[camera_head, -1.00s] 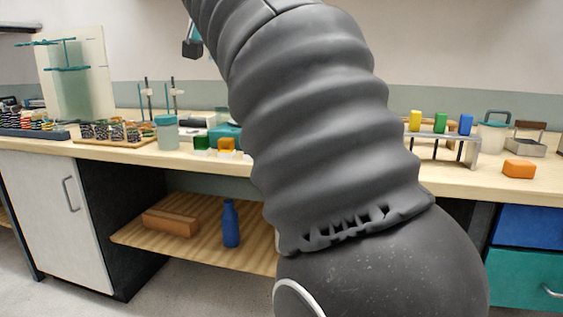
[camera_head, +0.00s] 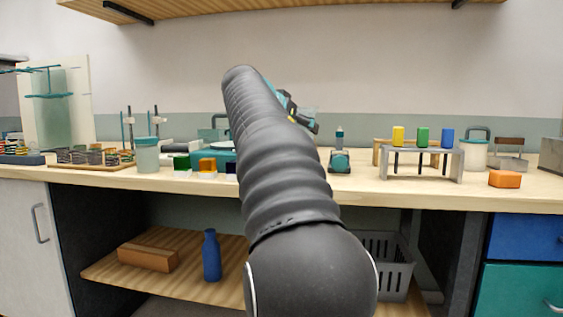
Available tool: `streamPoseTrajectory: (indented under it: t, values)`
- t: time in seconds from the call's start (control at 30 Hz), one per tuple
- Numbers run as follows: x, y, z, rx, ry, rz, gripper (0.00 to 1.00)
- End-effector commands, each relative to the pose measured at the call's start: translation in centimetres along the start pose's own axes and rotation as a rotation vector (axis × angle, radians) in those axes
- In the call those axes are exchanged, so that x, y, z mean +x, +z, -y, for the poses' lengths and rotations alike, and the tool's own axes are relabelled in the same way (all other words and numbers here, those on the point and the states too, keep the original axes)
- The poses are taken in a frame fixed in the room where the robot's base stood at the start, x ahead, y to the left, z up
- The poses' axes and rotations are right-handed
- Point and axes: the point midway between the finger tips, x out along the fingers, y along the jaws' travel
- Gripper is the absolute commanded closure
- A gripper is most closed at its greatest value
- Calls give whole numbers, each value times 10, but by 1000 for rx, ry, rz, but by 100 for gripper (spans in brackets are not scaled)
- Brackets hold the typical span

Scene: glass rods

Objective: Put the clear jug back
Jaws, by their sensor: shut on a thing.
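My gripper (camera_head: 300,118) is up above the middle of the bench, beyond my own arm, which hides much of it. A small pale, see-through piece shows at its tip; it looks like part of the clear jug (camera_head: 311,112), held in the air in front of the wall. The jug's shape and how the fingers sit on it are too small and too covered to tell. The gripper is shut on it.
A lidded jar (camera_head: 146,155) and coloured blocks (camera_head: 207,165) stand left on the bench. A teal-based device (camera_head: 340,160), a grey rack (camera_head: 421,160), an orange block (camera_head: 504,179) and a handled container (camera_head: 474,151) stand right. An overhead shelf (camera_head: 290,8) spans the top.

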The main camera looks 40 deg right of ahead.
Motion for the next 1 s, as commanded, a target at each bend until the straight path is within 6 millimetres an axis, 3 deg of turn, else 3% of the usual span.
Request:
streamPoseTrajectory:
  t: [0.2, 0.4, 0.73, 1.0]
  values:
    - [23, 18, 41, -1, -2, 0, 71]
    - [33, 26, 61, 2, -1, -2, 71]
    - [48, 60, 63, 0, -1, 0, 71]
    - [50, 64, 63, 1, -2, -2, 71]
